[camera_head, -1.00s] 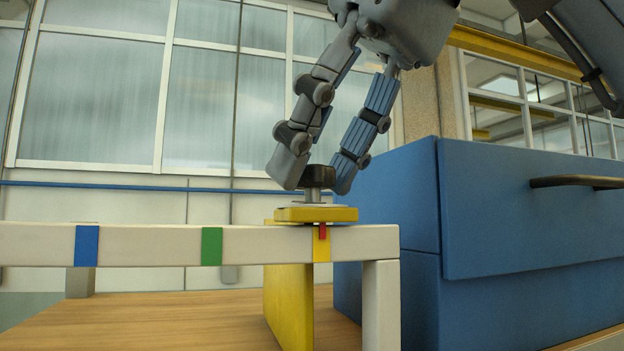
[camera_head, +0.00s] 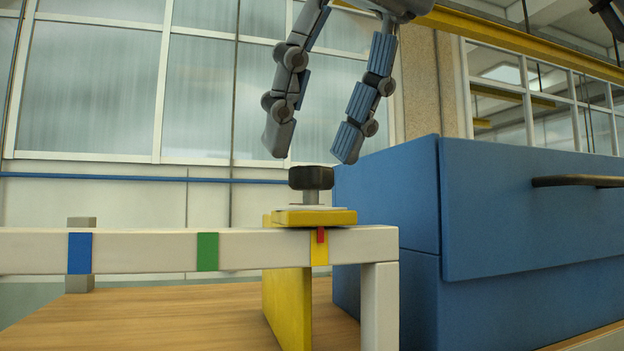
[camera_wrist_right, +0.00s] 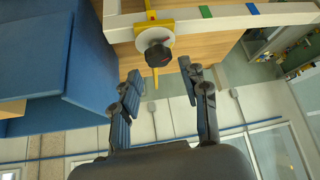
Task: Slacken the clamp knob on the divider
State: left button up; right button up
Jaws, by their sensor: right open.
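The black clamp knob (camera_head: 311,178) stands on a short grey stem above the yellow divider (camera_head: 287,300), whose top plate sits on the white rail (camera_head: 150,249). The divider's red pointer (camera_head: 320,235) lies over the rail's yellow band. My right gripper (camera_head: 312,155) is open and empty just above the knob, apart from it. In the right wrist view the knob (camera_wrist_right: 157,55) shows beyond the open fingers (camera_wrist_right: 157,80), with a pale disc under it. My left gripper is not in view.
A blue cabinet (camera_head: 520,220) with a dark handle (camera_head: 580,181) stands close on the right. The rail also bears a blue band (camera_head: 80,253) and a green band (camera_head: 207,252). A wooden board (camera_head: 180,318) lies below. The space above the rail's left part is clear.

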jog(key=shift+s+a, duration=0.2)
jog(key=shift+s, duration=0.05)
jog(key=shift+w+d+f+b, duration=0.2)
jog(key=shift+w+f+b, duration=0.1)
jog(key=shift+f, duration=0.4)
jog(key=shift+s+a+f+b, duration=0.1)
jog(key=shift+s+f+b, duration=0.05)
jog(key=shift+f+b, duration=0.45)
jog(key=shift+r, duration=0.1)
